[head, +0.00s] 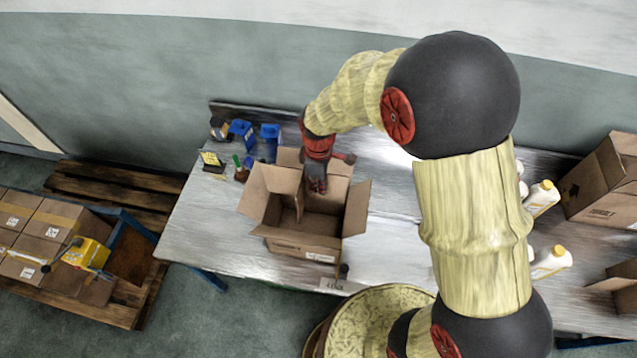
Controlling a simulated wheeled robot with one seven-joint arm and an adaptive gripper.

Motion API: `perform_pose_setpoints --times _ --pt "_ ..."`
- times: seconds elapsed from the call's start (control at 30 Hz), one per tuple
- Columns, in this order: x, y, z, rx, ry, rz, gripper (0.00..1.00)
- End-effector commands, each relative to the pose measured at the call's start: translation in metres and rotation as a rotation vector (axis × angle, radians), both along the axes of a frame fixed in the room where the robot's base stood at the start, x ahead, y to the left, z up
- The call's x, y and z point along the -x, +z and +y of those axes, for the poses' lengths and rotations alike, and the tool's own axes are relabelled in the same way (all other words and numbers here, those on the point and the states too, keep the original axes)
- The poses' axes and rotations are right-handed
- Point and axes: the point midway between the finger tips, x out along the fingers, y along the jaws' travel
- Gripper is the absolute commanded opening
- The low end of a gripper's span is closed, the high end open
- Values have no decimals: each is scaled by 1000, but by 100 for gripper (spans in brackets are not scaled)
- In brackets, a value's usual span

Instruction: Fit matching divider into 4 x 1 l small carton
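An open cardboard carton (300,245) stands on the metal table with its flaps spread outward. A label shows on its front side. A brown cardboard piece, which looks like the divider (291,190), stands upright at the back left of the carton opening. My gripper (318,185) points down over the back of the carton, at the right edge of this piece. Its fingertips are small and dark here, and I cannot tell whether they are closed on the cardboard. The carton's inner floor is partly hidden.
White bottles with yellow caps (548,262) stand on the table at right, partly behind my arm. More cartons (606,180) are at the far right. Blue holders (270,135) and small items are at the back left. A pallet with closed boxes (40,220) is left of the table.

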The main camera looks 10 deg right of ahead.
Motion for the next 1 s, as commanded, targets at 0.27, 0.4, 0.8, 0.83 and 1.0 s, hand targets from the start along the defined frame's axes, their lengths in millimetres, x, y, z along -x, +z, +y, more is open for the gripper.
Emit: perform_pose_setpoints --times 0.27,0.4,0.8,0.83,1.0 --pt "0 -28 0 1 0 1 0" --pt "0 -41 0 1 0 1 0" --pt "0 -77 0 0 0 1 0" --pt "0 -80 0 1 0 1 0" --pt "1 -95 0 0 0 2 0"
